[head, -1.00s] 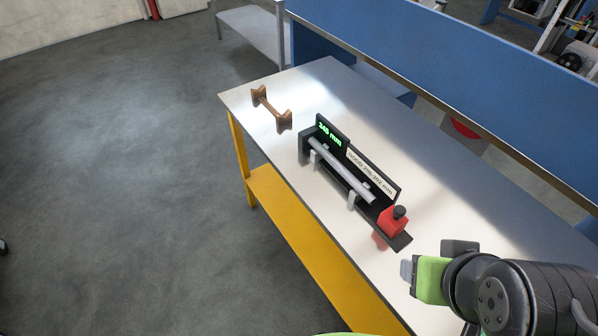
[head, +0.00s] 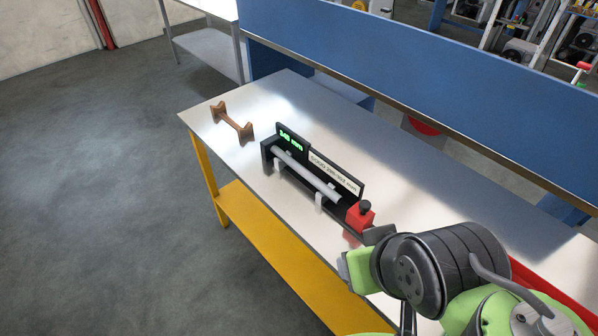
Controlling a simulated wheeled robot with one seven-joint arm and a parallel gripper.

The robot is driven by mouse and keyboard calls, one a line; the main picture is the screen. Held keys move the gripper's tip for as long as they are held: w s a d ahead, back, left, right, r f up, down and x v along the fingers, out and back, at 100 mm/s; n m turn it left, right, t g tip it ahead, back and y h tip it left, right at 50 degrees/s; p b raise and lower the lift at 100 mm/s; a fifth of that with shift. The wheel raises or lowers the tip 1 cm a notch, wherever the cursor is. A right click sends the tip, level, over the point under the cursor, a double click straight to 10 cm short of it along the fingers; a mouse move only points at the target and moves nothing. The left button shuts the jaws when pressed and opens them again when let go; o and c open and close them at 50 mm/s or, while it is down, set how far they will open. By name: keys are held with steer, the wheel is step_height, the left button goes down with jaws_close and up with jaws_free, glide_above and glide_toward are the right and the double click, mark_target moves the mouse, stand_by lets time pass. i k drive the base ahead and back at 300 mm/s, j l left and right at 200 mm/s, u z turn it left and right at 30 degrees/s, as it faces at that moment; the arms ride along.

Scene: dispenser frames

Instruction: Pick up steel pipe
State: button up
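The steel pipe (head: 308,176) is a grey rod lying in a black measuring fixture (head: 268,153) on the table. It rests on light supports (head: 319,201) in front of the fixture's back plate. The back plate carries a green "245 mm" style display (head: 291,139) and a white label (head: 333,173). A red block with a black knob (head: 360,215) sits at the fixture's near right end. My arm's green and black end is at the lower right, close to the red block and apart from the pipe. My gripper's fingers cannot be made out.
A brown wooden cradle (head: 232,122) stands on the table beyond the fixture. The steel-topped table (head: 440,190) has a yellow lower shelf (head: 275,255). A blue panel (head: 400,80) runs along its back edge. Tabletop right of the fixture is clear. A red edge shows at lower right.

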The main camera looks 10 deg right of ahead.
mark_target(319, 184)
steer(key=i+j+z, duration=0.4)
steer(key=j, duration=0.25)
steer(key=i+j+z, duration=0.2)
steer(key=j, duration=0.2)
steer(key=i+j+z, duration=0.25)
steer(key=j, duration=0.15)
steer(key=j+z, duration=0.2)
steer(key=j, duration=0.2)
steer(key=i+j+z, duration=0.2)
steer(key=j, duration=0.25)
steer(key=j+z, duration=0.2)
steer(key=j, duration=0.25)
